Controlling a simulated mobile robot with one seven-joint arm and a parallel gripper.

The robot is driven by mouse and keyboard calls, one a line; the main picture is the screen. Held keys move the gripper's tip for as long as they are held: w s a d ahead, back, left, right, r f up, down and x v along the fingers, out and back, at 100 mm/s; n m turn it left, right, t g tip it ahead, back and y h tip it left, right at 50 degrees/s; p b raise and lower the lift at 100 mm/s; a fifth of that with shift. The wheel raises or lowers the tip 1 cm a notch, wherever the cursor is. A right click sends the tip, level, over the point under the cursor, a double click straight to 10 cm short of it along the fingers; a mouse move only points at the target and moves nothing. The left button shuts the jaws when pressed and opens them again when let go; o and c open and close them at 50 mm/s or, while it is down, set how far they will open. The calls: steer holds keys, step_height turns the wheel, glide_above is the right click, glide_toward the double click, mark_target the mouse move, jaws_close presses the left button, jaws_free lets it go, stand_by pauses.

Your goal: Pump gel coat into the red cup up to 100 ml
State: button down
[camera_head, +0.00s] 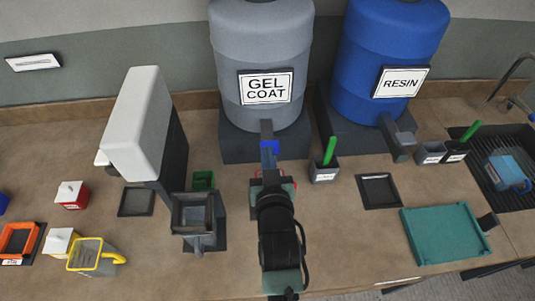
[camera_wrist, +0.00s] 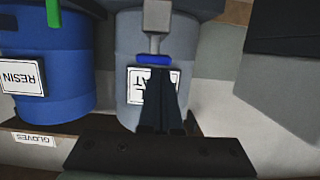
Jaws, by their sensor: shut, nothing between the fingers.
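The grey gel coat drum (camera_head: 262,40) stands on a dark base, its label facing me. Its tap has a blue part (camera_head: 269,146), also in the wrist view (camera_wrist: 153,58). My gripper (camera_head: 268,160) is shut and empty. Its closed fingers (camera_wrist: 160,80) point at the blue part and end close by it; I cannot tell whether they touch. A red edge (camera_head: 291,182), perhaps the red cup's, shows beside my arm below the tap. My arm covers most of it, so its contents and level are hidden.
The blue resin drum (camera_head: 385,50) stands right of the gel coat drum. A small grey holder (camera_head: 324,175) with a green handle is right of my gripper. A white-topped dispenser (camera_head: 135,120) and grey container (camera_head: 192,215) stand left. A teal tray (camera_head: 440,232) lies at right.

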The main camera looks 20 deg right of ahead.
steer(key=shift+f+b, duration=1.15)
steer(key=shift+f, duration=0.7)
stand_by(1.1)
step_height(320, 180, up, 5)
steer(key=p, duration=0.4)
steer(key=b+v, duration=0.3)
steer(key=v, duration=0.6)
steer(key=shift+s+f+b, duration=0.2)
steer(key=shift+s+b, duration=0.1)
steer(key=shift+s, duration=0.15)
steer(key=shift+a+r, duration=0.15)
steer(key=shift+a, duration=0.1)
